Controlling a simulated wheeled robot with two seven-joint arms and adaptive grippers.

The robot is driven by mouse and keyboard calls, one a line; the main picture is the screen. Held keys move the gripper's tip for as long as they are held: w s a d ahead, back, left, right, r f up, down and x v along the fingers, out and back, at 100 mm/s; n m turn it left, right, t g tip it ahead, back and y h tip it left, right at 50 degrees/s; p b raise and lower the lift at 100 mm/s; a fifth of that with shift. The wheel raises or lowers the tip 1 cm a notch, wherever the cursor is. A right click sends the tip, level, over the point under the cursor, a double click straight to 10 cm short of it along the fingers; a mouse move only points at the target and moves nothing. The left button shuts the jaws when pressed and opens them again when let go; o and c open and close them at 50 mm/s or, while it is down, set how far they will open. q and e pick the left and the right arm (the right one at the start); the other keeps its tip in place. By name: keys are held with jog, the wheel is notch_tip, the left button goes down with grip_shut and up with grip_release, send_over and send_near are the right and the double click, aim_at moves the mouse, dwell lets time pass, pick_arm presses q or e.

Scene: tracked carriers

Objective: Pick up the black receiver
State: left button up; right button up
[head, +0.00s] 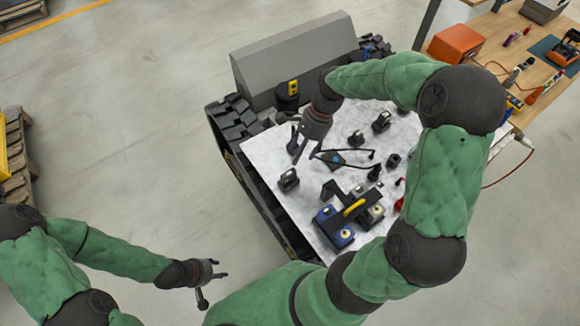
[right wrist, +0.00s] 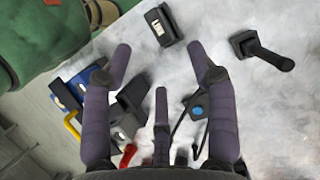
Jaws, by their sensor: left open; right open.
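Several small black devices lie on a white marbled plate (head: 262,150); I cannot tell for sure which is the receiver. One is a black box with a pale label (head: 289,180), which also shows at the top of the right wrist view (right wrist: 164,25). Another is a black block with an angled stub (right wrist: 262,50), at the right wrist view's upper right. My right gripper (head: 307,150) is open and empty over the plate's left part; in the right wrist view its three fingers (right wrist: 160,65) point toward the labelled box, apart from it. My left gripper (head: 215,283) is open and empty, off the plate.
A dark device with a blue knob and cable (head: 332,159) lies near the plate's middle. Blue units (head: 340,233) and a black bracket with a yellow handle (head: 354,207) stand at the front. Dark tracks (head: 232,125) flank the plate. A wooden workbench (head: 490,50) is at the upper right.

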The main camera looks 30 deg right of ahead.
aim_at(290, 174)
jog(key=b+x, duration=0.1)
jog(key=x, duration=0.3)
jog(key=shift+s+a, duration=0.1)
jog(key=shift+s, duration=0.1)
jog(key=shift+a+f, duration=0.1)
jog(key=shift+f, duration=0.2)
jog(key=b+x, duration=0.2)
jog(key=x, duration=0.3)
jog(key=shift+a, duration=0.2)
grip_shut()
